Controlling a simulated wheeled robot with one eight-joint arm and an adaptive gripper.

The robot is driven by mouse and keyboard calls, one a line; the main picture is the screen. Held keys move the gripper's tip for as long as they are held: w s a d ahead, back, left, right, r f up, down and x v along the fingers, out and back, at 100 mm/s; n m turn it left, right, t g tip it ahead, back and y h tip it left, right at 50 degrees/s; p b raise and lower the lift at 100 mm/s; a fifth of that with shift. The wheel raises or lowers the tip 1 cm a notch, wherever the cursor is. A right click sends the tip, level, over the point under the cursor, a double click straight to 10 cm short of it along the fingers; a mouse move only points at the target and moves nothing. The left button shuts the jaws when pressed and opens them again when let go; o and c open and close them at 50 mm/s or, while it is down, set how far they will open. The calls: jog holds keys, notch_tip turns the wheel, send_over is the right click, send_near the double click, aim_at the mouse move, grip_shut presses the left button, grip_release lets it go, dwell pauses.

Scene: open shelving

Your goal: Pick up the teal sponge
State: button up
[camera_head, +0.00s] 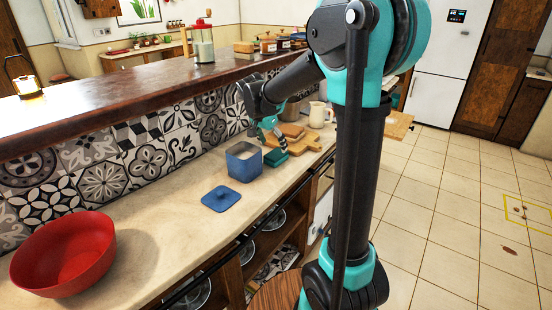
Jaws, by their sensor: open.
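The teal sponge (275,158) lies on the pale counter, just right of a blue square container. It is small in the view and its lower edges are hard to make out. My gripper (273,143) points down just above the sponge, with its fingers apart. I cannot tell whether a fingertip touches the sponge. Nothing shows between the fingers.
The open blue container (244,166) stands close left of the sponge, its blue lid (221,198) lying in front. A wooden board (303,145) and a cream mug (319,115) are behind. A red bowl (62,255) sits at the near left. The tiled backsplash (145,155) bounds the counter.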

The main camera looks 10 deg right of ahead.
aim_at(275, 154)
jog(key=shift+a+x, duration=0.15)
jog(key=shift+x, duration=1.5)
jog(key=shift+a+x, duration=0.15)
jog(key=shift+x, duration=1.5)
jog(key=shift+w, duration=0.1)
jog(key=shift+c, duration=0.4)
jog(key=c, duration=1)
